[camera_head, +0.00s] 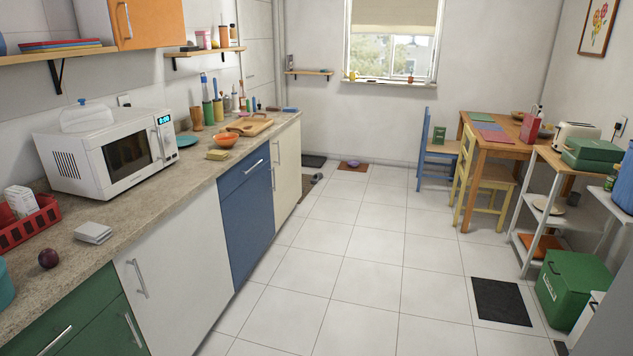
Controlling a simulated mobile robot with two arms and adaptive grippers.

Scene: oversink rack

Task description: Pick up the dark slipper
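A small dark, greyish-brown thing (317,178) lies on the floor by the far end of the counter cabinets. It may be the dark slipper, but it is too small and far away to tell for sure. No other thing that looks like a slipper shows. Neither my left nor my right gripper is in view.
Counter cabinets (247,204) line the left side, with a microwave (128,148) on top. The tiled floor (365,270) is open down the middle. A wooden table (481,157), chairs, a shelf rack, a green box (568,285) and a dark mat (500,301) are on the right.

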